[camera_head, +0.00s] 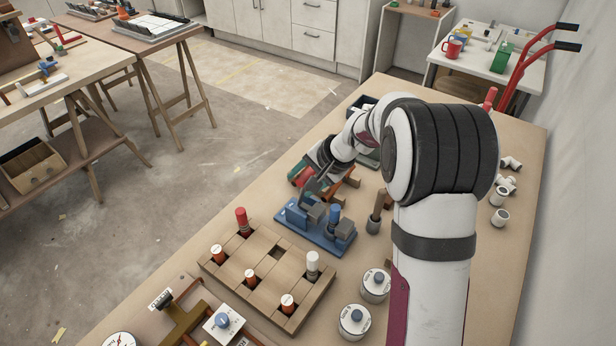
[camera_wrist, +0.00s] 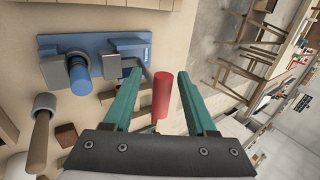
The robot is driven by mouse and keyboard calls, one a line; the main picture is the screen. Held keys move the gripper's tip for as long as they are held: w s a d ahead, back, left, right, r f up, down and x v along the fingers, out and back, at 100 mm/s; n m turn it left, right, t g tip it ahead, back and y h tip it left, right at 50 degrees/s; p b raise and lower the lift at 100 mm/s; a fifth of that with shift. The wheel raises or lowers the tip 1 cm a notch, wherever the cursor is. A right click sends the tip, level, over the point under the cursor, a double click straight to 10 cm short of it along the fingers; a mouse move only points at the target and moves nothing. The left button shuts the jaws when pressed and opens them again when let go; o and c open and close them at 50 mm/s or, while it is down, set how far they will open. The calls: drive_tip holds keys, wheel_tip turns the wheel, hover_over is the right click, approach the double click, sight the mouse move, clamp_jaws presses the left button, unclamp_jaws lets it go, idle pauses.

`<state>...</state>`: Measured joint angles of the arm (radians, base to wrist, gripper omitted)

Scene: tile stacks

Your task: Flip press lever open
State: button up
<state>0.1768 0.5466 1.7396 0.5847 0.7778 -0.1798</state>
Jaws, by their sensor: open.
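The press is a blue base (camera_head: 322,236) with grey blocks and a blue knob, on the workbench. It also shows in the wrist view as a blue plate (camera_wrist: 62,42) at upper left. A grey lever arm (camera_wrist: 147,72) runs from its right-hand block toward a red cylindrical handle (camera_wrist: 161,95). My gripper (camera_wrist: 158,74) has two green fingers, open, one on each side of the red handle; I see gaps on both sides. In the head view my gripper (camera_head: 303,174) is at the press's far left end, partly hidden by my arm.
A wooden block board (camera_head: 262,310) with red and white pegs stands nearer than the press. Two round white canisters (camera_head: 375,286) (camera_head: 354,322) are at the front right. Other tables stand beyond the floor.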

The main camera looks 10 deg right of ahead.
drive_tip(key=v, duration=1.5)
drive_tip(key=shift+r, duration=0.25)
drive_tip(key=shift+s, duration=0.2)
